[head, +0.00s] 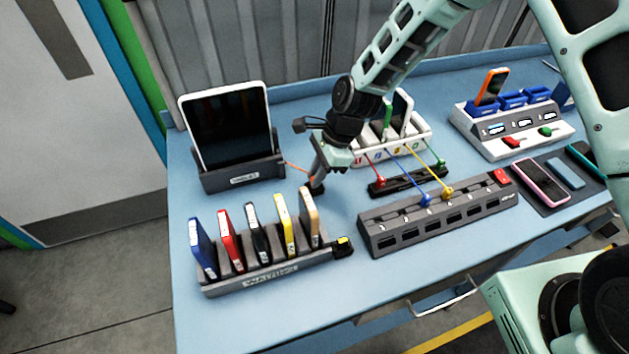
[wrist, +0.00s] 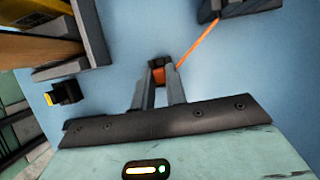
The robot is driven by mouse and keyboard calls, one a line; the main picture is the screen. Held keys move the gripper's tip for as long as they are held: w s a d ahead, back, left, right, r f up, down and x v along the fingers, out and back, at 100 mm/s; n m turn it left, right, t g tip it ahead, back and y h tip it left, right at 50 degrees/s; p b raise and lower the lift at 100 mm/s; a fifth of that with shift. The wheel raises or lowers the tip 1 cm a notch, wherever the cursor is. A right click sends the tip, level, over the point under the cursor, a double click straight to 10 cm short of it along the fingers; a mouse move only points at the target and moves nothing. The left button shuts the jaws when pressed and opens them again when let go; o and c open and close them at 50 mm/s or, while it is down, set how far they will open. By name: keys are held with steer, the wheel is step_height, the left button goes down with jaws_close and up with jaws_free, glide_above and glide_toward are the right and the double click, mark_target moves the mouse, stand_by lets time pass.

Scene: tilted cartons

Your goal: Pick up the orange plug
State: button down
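The orange plug (wrist: 159,73) has a dark end and shows between the tips of my gripper in the wrist view. My gripper (wrist: 160,84) has its two fingers close together, with the plug filling the gap between them, so it looks shut on it. An orange cable (wrist: 200,42) runs from the plug to the upper right. In the head view my gripper (head: 316,186) points down, low over the blue table, and mostly hides the plug. The cable (head: 296,166) runs there towards the tablet stand (head: 243,174).
A rack of coloured cartons (head: 265,276) stands at front left, with a black and yellow plug (head: 343,246) at its right end. A grey multi-slot block (head: 440,223) lies to the right of my gripper. A white dock (head: 420,146) stands behind.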

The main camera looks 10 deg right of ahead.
steer(key=shift+r, duration=0.1)
step_height(320, 180, up, 10)
steer(key=b, duration=0.2)
steer(key=shift+b, duration=0.4)
steer(key=shift+r+p, duration=0.75)
steer(key=shift+p, duration=0.1)
stand_by(0.8)
step_height(320, 180, up, 3)
steer(key=p, duration=0.2)
steer(key=shift+f+p, duration=0.15)
steer(key=shift+p, duration=0.2)
steer(key=shift+f, duration=0.1)
steer(key=shift+f+b, duration=1.65)
steer(key=shift+f, duration=1.2)
